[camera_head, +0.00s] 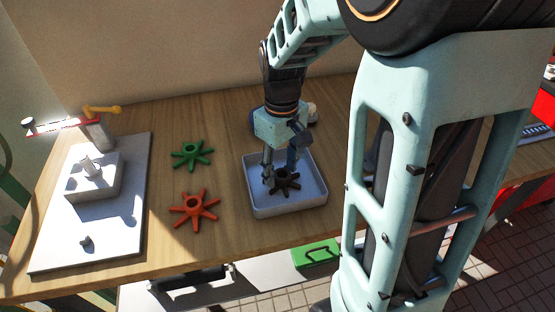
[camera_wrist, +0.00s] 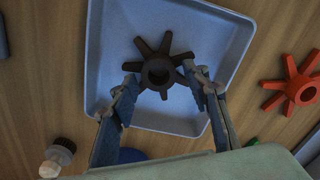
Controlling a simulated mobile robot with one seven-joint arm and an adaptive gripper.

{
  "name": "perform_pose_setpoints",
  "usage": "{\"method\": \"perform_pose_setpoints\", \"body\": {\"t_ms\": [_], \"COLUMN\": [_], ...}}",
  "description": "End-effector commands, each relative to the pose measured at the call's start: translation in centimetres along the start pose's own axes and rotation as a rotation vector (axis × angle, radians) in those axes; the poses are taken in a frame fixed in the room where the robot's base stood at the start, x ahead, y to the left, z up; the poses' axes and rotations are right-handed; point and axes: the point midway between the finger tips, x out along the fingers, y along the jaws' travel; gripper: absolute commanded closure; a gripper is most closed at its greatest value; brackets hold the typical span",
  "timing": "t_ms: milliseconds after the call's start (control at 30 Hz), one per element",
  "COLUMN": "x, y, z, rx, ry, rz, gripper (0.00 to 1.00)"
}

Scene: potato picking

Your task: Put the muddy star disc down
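The muddy star disc (camera_head: 288,183) is dark brown with several arms and a round hub with a hole. It lies in the pale blue-grey tray (camera_head: 258,211) in the head view. The disc (camera_wrist: 158,73) and the tray (camera_wrist: 232,50) also show in the wrist view. My gripper (camera_head: 279,172) points down over the tray. Its fingers (camera_wrist: 160,68) are spread on either side of the hub, and their tips overlap the arms. A gap shows between the right finger and the hub; contact at the left finger is unclear.
A green star disc (camera_head: 192,154) and an orange-red star disc (camera_head: 194,208) lie on the wooden table (camera_head: 222,150), left of the tray. A white block on a grey plate (camera_head: 117,226) stands farther left. A small jar (camera_wrist: 58,150) stands near the tray.

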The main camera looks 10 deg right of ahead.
Motion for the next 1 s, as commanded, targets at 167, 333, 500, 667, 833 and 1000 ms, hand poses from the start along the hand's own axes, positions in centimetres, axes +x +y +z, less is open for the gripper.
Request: {"method": "perform_pose_setpoints", "body": {"t_ms": [167,333,500,667,833,1000], "x": [0.0,-0.9,-4.1,-7.7,-10.6,-12.1], "y": [0.0,0.0,0.1,0.1,0.1,0.0], "z": [0.0,-0.1,-0.1,-0.1,-0.1,0.0], "rx": [0.0,0.0,0.0,0.0,0.0,-0.001], "ry": [0.0,0.002,0.005,0.004,0.002,0.001], "rz": [0.0,0.001,0.003,0.003,0.002,0.001], "gripper": [0.57,0.57,0.57,0.57,0.57,0.57]}}
